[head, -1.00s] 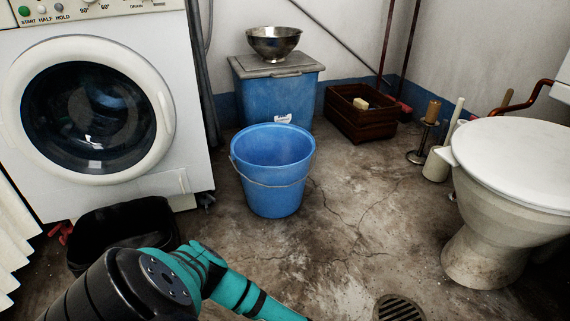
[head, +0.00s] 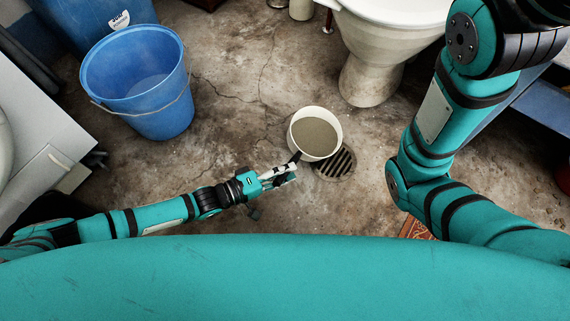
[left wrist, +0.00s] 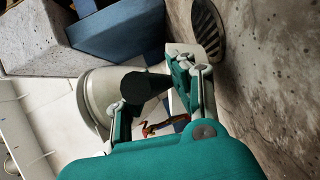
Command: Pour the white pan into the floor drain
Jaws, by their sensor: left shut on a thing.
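The white pan (head: 296,141) is round and holds grey-brown liquid. In the head view it looks about level and overlaps the upper left edge of the floor drain (head: 346,166), a dark slotted round grate. Its height above the floor is hard to tell. My left gripper (head: 286,174) is shut on the pan's dark handle, at the pan's lower left. In the left wrist view the dark handle (left wrist: 143,86) shows end-on by the fingers, and the drain (left wrist: 207,27) is at the top. My right gripper is out of view; only my right arm shows.
A blue bucket (head: 140,85) stands at the upper left, beside a blue bin (head: 95,20). The white toilet (head: 372,75) stands just behind the drain. The washing machine (head: 35,150) is at the left edge. The cracked floor around the drain is clear.

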